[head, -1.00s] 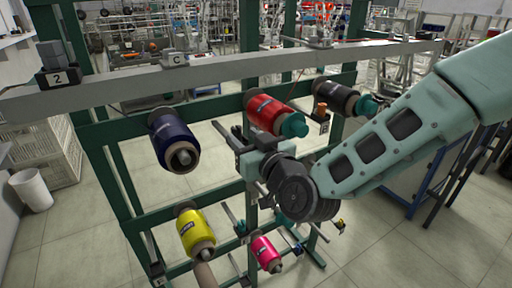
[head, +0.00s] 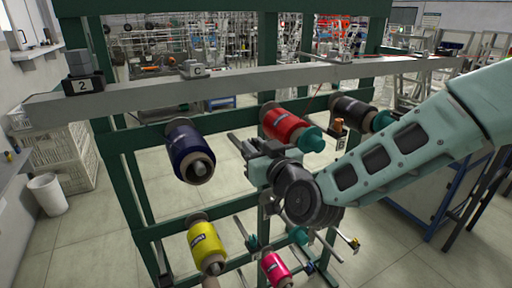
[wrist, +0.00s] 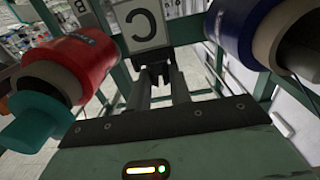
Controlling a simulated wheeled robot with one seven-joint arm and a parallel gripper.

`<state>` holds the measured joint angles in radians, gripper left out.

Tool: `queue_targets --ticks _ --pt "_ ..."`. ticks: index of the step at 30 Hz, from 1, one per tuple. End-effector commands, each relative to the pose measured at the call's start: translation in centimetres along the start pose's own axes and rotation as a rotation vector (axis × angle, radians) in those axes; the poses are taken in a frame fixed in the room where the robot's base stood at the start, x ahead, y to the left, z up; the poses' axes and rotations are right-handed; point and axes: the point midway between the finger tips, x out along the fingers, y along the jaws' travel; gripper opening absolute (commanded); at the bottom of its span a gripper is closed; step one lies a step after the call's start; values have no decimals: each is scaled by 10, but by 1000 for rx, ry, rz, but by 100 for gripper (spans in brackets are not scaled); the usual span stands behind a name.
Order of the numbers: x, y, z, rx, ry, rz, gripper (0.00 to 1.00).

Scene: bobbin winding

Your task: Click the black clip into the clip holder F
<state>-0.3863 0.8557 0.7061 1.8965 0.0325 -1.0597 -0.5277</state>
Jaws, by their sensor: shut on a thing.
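My gripper (head: 240,143) is in front of the green rack, between the navy spool and the red spool. In the wrist view its two fingers (wrist: 163,88) point away and are shut on a small black thing, the black clip (wrist: 155,74), at their tips. The clip is too small to make out in the head view. A white plate marked C (wrist: 142,22) appears upside down beyond the fingertips; the head view shows a C block (head: 193,69) on the grey beam. I cannot make out a holder marked F in either view.
The navy spool (head: 189,152) and red spool (head: 285,122) flank my gripper, with a dark spool (head: 352,111) further right. Yellow (head: 206,245) and pink (head: 275,268) spools are below. The grey beam (head: 290,77) crosses above. A block marked 2 (head: 83,85) is at left.

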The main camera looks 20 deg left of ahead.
Motion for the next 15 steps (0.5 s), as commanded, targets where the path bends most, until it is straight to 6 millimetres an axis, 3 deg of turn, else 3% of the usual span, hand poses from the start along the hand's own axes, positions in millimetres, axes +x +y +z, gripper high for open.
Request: queue_targets --ticks 15 --pt "0 0 -7 -1 3 1 0"
